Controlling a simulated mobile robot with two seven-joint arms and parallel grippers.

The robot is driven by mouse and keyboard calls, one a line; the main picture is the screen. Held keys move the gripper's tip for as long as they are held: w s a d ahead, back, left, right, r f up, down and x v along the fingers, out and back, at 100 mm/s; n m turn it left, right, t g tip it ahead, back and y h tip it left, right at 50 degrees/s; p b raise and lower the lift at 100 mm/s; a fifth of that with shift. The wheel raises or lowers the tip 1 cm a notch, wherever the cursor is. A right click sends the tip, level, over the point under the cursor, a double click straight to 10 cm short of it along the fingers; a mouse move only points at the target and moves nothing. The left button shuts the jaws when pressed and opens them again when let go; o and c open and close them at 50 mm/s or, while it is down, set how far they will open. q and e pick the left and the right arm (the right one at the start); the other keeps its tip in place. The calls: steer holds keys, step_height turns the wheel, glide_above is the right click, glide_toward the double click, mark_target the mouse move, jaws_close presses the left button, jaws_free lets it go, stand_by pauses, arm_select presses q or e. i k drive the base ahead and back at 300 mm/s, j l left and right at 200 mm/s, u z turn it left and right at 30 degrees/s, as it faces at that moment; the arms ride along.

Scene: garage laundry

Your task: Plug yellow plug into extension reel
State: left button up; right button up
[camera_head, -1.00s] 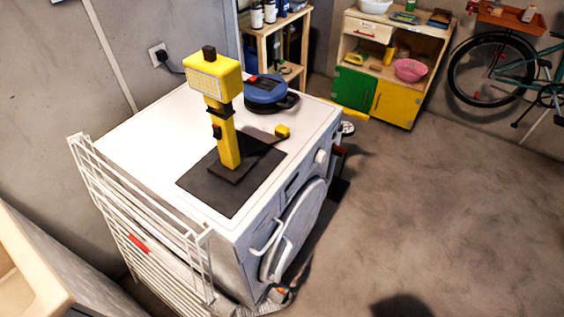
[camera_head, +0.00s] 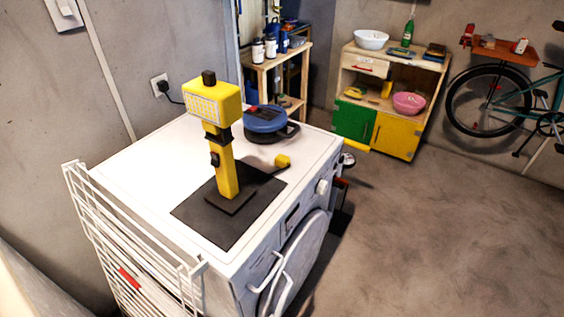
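A small yellow plug (camera_head: 283,161) lies on top of the white washing machine, at the right edge of a dark mat (camera_head: 214,225). A blue and black round item (camera_head: 266,121), which looks like the extension reel, rests on the machine behind the plug. The plug and the reel are apart. A yellow work lamp (camera_head: 222,160) stands upright on the mat, left of the plug. Neither of my grippers shows in the head view.
The washing machine (camera_head: 140,165) fills the middle, with a white drying rack (camera_head: 125,258) against its left front side. A wall socket (camera_head: 160,86) holds a black plug. Shelves (camera_head: 285,60) and a green and yellow cabinet (camera_head: 398,137) stand behind. The floor (camera_head: 440,230) at right is clear.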

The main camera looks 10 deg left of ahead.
mark_target(267, 125)
steer(key=i+l+u, duration=0.1)
steer(key=u, duration=0.95)
steer(key=i+l+u, duration=0.1)
steer(key=l+u, duration=0.3)
steer(key=l, duration=0.25)
steer(key=l+u, duration=0.4)
steer(key=l, duration=0.25)
steer(key=l+u, duration=0.4)
steer(key=l, duration=0.8)
steer(key=k+l, duration=0.15)
steer(key=l, duration=0.85)
steer(key=k+u, duration=0.05)
